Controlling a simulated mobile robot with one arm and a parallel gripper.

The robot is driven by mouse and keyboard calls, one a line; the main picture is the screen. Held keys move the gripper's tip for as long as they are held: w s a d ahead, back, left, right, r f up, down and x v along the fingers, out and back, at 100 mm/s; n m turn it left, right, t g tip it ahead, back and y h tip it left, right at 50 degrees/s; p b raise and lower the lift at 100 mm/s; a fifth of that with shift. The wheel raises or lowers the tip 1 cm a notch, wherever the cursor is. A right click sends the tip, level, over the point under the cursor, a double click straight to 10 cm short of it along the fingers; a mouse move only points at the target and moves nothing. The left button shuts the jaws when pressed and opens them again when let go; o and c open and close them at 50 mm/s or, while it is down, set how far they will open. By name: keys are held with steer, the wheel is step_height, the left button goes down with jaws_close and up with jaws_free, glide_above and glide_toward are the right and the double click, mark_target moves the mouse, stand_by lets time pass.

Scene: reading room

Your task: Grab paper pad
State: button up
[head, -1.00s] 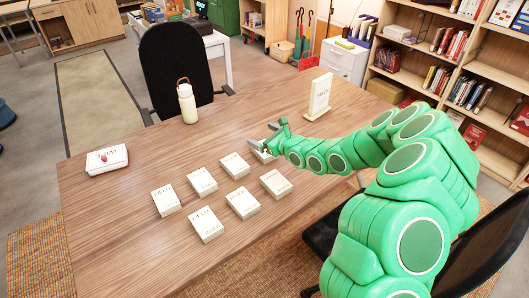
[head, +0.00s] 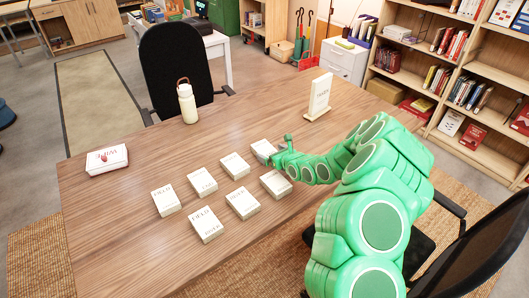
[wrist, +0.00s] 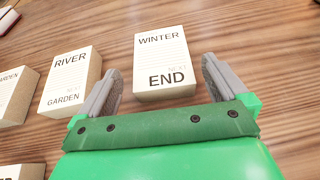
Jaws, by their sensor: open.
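Several white paper pads lie in rows on the wooden table (head: 120,215). In the wrist view, the pad printed WINTER and END (wrist: 163,62) lies just ahead of my gripper (wrist: 161,75). The gripper is open, with one grey finger near each side of that pad's near end and nothing held. The pad marked RIVER and GARDEN (wrist: 71,82) lies to the left of the left finger. In the head view, my gripper (head: 277,152) is low over the table beside the farthest pad in the rows (head: 262,147), its fingers partly hidden. Another pad (head: 275,185) lies close in front of it.
A white box with red marking (head: 107,159) is at the table's left. A cream bottle (head: 187,103) stands at the back, and an upright sign (head: 319,96) stands behind my arm. A black chair (head: 175,65) is beyond the table. The left front of the table is clear.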

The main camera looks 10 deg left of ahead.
mark_target(267, 151)
steer(key=shift+w+a+f, duration=0.8)
steer(key=shift+w+f, duration=0.15)
steer(key=shift+x, duration=0.8)
steer(key=shift+r, duration=0.15)
steer(key=c, duration=1)
steer(key=shift+o, duration=0.2)
